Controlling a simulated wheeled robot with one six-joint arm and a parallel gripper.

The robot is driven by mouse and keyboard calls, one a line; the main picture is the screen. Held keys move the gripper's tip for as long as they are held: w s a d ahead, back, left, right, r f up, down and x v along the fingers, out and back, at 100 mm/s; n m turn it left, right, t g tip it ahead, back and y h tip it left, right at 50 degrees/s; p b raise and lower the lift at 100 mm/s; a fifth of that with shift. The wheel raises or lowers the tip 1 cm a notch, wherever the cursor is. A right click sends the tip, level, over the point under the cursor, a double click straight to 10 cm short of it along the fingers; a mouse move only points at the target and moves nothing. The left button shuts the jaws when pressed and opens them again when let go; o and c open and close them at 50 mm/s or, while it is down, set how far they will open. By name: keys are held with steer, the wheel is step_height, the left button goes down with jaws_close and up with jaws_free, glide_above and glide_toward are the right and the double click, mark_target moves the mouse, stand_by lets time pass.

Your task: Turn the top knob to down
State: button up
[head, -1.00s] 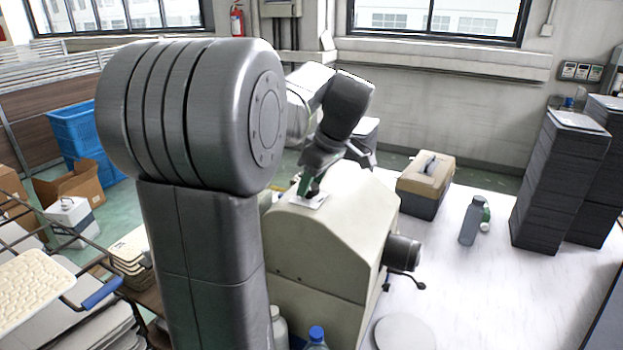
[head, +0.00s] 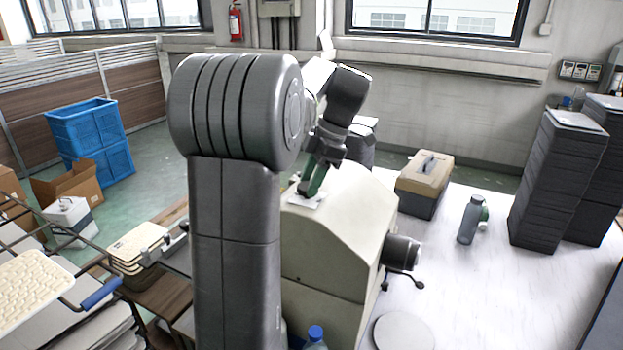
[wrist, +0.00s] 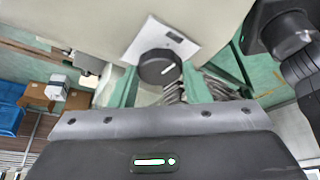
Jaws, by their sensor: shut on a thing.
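The top knob (wrist: 157,68) is round and black with a white pointer line. It sits on a white plate (wrist: 168,38) on the beige machine. In the wrist view its line slants to the upper right. My gripper (wrist: 160,80) has one green finger on each side of the knob and is shut on it. In the head view my gripper (head: 310,185) reaches down to the white plate (head: 305,201) on top of the machine (head: 345,225). The knob is mostly hidden there by the fingers.
A dark cylinder with a crank handle (head: 404,253) juts from the machine's right side. A toolbox (head: 424,178), a grey bottle (head: 471,219) and dark stacks (head: 555,185) stand on the light surface to the right. A blue-capped bottle (head: 316,334) stands in front.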

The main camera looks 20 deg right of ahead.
steer(key=shift+n, duration=0.5)
steer(key=o, duration=1)
steer(key=shift+c, duration=0.2)
